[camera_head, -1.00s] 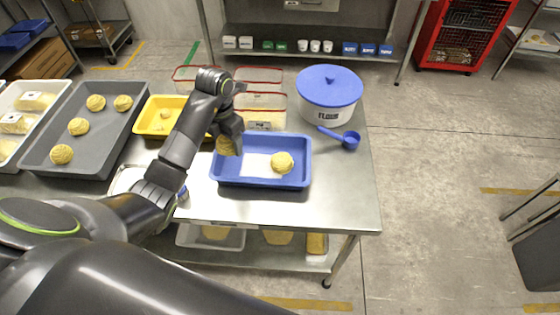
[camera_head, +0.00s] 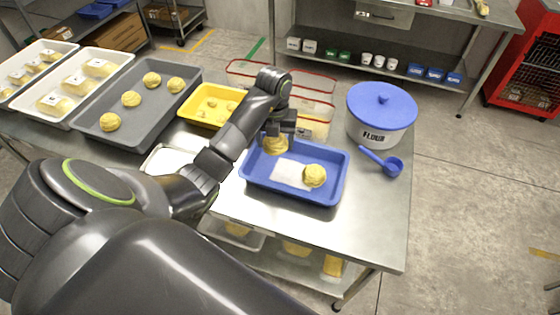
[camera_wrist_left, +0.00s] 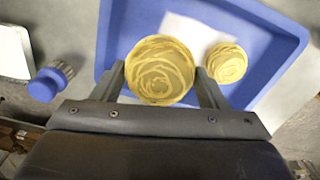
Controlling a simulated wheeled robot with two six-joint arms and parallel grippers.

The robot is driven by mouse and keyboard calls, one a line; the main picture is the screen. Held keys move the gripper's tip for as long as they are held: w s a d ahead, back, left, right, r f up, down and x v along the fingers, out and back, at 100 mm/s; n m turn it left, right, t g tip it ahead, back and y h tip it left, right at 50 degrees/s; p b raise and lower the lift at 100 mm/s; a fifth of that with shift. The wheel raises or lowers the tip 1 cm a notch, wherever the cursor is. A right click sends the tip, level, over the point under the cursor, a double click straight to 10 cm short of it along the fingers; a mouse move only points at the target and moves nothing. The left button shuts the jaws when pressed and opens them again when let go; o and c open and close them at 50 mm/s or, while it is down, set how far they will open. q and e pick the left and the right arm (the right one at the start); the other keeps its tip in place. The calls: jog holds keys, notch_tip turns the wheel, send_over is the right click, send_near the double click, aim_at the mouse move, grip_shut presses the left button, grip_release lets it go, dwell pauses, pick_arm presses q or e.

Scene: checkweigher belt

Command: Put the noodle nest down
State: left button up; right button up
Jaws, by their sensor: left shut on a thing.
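My left gripper (camera_head: 279,134) is shut on a yellow noodle nest (camera_head: 275,145), held over the left part of the blue tray (camera_head: 262,181). In the left wrist view the nest (camera_wrist_left: 160,70) sits between the two fingers of the gripper (camera_wrist_left: 161,88). I cannot tell if its underside touches the tray floor. A second nest (camera_head: 314,175) lies in the tray to the right, partly on a white sheet (camera_head: 290,174); it also shows in the left wrist view (camera_wrist_left: 226,63). My right gripper is not in view.
A grey tray (camera_head: 133,116) with several nests and a yellow tray (camera_head: 208,119) with small pieces stand left. A white flour tub (camera_head: 380,132) with blue lid and a blue scoop (camera_head: 392,166) are right. Red-rimmed clear bins (camera_head: 318,116) stand behind. The table's front right is clear.

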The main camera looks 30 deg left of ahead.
aim_at(276, 169)
pick_arm(q)
notch_tip(276, 169, down, 3)
jog(key=shift+w+f+b, duration=0.1)
jog(key=shift+f+b, duration=0.05)
jog(key=shift+b, duration=0.95)
jog(key=shift+f, duration=0.35)
notch_tip(276, 169, down, 4)
jog(key=shift+r, duration=0.1)
jog(key=shift+f+b, duration=0.6)
jog(key=shift+f, duration=0.2)
jog(key=o, duration=1)
jog(key=shift+r, duration=0.1)
jog(key=shift+o, duration=0.2)
